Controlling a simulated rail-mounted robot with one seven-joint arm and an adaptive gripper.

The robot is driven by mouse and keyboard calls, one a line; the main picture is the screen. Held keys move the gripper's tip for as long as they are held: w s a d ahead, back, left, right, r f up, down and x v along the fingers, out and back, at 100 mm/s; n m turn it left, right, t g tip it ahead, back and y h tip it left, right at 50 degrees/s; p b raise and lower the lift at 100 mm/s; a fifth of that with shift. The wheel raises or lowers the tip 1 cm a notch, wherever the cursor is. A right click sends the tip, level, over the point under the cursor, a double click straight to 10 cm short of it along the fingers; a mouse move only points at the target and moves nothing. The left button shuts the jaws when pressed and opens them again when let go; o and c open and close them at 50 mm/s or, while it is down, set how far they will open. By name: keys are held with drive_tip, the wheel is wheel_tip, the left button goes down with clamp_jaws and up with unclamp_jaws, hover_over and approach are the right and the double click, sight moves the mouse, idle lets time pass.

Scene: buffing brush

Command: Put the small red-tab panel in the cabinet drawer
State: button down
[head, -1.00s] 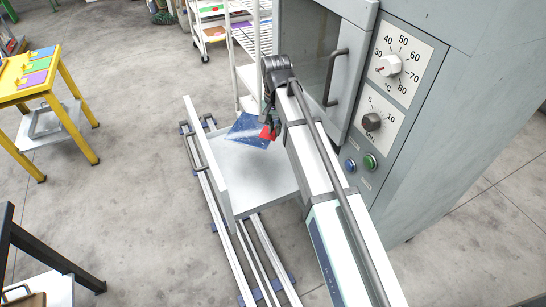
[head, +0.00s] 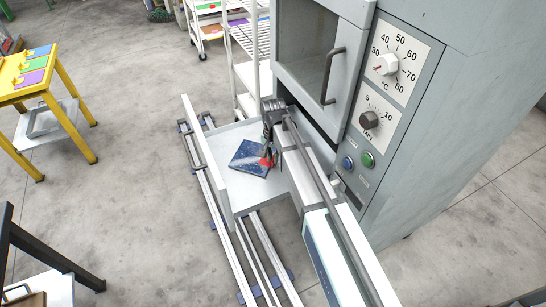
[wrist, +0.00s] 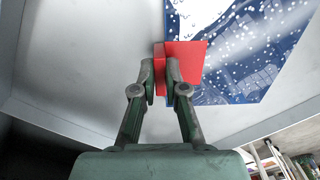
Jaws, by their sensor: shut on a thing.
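The small panel (head: 246,157) is a dark blue square with white speckles and a red tab (head: 267,159) at its right edge. It is inside the open cabinet drawer (head: 240,199), low over or on the drawer floor; I cannot tell if it touches. My gripper (head: 267,150) is shut on the red tab. In the wrist view my gripper (wrist: 168,68) pinches the red tab (wrist: 186,62), with the blue speckled panel (wrist: 245,50) beyond it. The pale drawer (wrist: 80,60) surrounds it there.
The grey cabinet (head: 440,130) with dials and a handled door stands right of the drawer. A white rack (head: 243,60) stands behind. A yellow table (head: 45,80) with coloured panels is at the left. Rails (head: 215,200) run under the drawer. The drawer floor beside the panel is clear.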

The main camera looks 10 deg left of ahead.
drive_tip(key=shift+f, duration=0.2)
drive_tip(key=c, duration=1.2)
unclamp_jaws()
drive_tip(key=shift+f, duration=0.1)
wheel_tip(320, 180, up, 12)
drive_tip(key=shift+b, duration=0.35)
